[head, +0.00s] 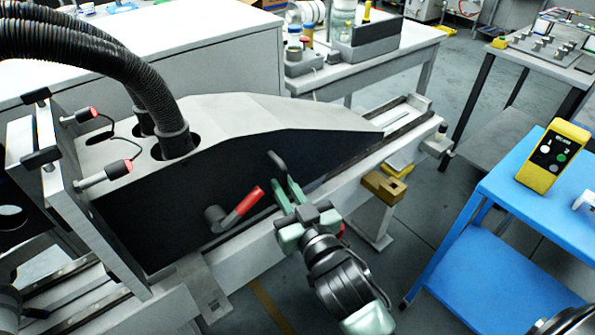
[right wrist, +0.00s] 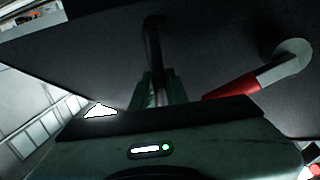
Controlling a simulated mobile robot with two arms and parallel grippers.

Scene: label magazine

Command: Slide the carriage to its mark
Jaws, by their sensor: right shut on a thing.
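The carriage (head: 180,195) is a large block with a pale sloped top and a black side, sitting on a long pale rail bed (head: 345,170). A dark grey bar handle (head: 276,160) stands out from its black side. My right gripper (head: 283,182) has its green fingers shut on this handle. In the right wrist view the fingers (right wrist: 155,92) meet the lower part of the handle (right wrist: 153,38). A lever with a red grip (head: 249,201) is beside it on the same side; it also shows in the right wrist view (right wrist: 232,88). I cannot make out the mark. My left gripper is not in view.
The rail bed is open to the right of the carriage up to its end block (head: 436,142). A brass-coloured block (head: 383,187) sits on the bed's near side. Black hoses (head: 150,85) enter the carriage top. A blue cart (head: 465,265) with a yellow box (head: 553,156) stands right.

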